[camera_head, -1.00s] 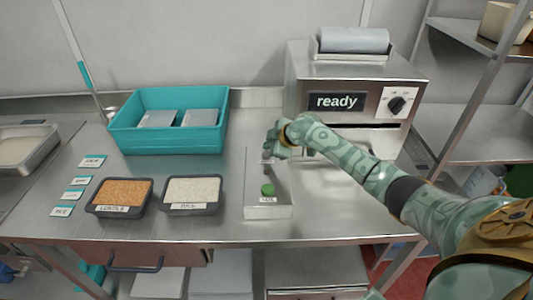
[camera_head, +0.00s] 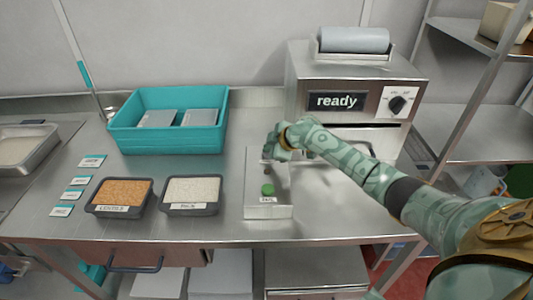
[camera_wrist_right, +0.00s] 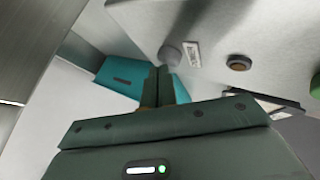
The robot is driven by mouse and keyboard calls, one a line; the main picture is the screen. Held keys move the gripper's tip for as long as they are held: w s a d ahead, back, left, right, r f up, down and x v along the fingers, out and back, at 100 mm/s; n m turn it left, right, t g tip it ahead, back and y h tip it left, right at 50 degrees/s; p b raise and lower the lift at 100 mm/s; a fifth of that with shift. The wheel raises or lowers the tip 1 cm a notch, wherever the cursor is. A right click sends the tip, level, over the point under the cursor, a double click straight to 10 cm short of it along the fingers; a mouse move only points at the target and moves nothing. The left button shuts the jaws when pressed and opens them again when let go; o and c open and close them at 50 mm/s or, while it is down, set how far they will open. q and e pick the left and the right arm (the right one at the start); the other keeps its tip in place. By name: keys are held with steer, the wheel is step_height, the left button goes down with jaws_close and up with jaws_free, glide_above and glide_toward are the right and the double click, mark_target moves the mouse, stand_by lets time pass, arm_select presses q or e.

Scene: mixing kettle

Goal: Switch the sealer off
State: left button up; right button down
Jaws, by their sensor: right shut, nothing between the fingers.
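The sealer (camera_head: 340,90) is a steel machine at the back right, with a roll on top. Its dark display (camera_head: 337,101) reads "ready". A black knob (camera_head: 397,104) sits on a white plate at the right of its front. My right gripper (camera_head: 268,155) is shut and empty, left of the sealer's front and over the far end of a light grey box (camera_head: 255,205). In the right wrist view its closed fingers (camera_wrist_right: 158,86) point toward a grey round part (camera_wrist_right: 170,53) on that box; contact cannot be told. A green button (camera_head: 268,190) shows on the near part. My left gripper is not in view.
A teal bin (camera_head: 165,140) stands at the back left. Two black trays, one of lentils (camera_head: 121,194) and one of white grains (camera_head: 192,190), stand left of the box. A steel shelf (camera_head: 480,120) stands right of the sealer.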

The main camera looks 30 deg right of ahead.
steer(key=shift+f, duration=0.35)
steer(key=shift+r, duration=0.1)
stand_by(0.4)
steer(key=shift+r+p, duration=0.75)
steer(key=shift+r, duration=0.1)
step_height(320, 180, up, 5)
steer(key=p, duration=0.4)
steer(key=shift+p, duration=0.4)
